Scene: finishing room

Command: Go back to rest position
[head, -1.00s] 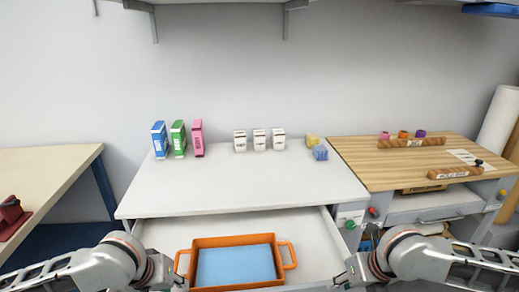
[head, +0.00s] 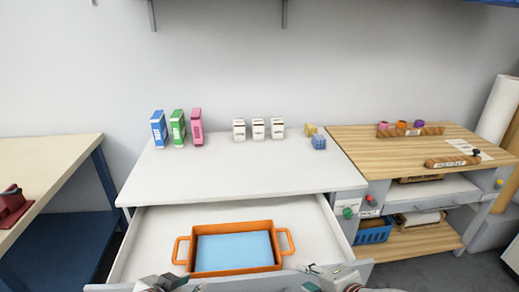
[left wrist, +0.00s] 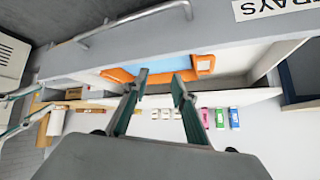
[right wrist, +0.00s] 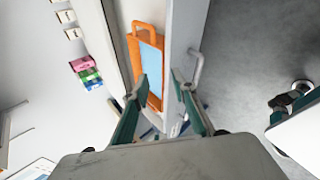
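My left gripper (head: 168,281) shows only partly at the bottom edge of the head view, in front of the open drawer (head: 325,240). In the left wrist view its two fingers (left wrist: 160,78) stand apart with nothing between them. My right gripper (head: 328,277) is also at the bottom edge, near the drawer's right front. In the right wrist view its fingers (right wrist: 160,78) are apart and empty. An orange tray (head: 182,248) with a light blue bottom lies in the drawer. Neither gripper visibly holds it.
Blue, green and pink boxes (head: 177,128), several white containers (head: 258,130) and yellow and blue blocks (head: 316,138) stand on the white table (head: 230,172). A wooden-topped bench (head: 385,155) is at right, a beige table (head: 45,165) at left. The drawer sticks out towards me.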

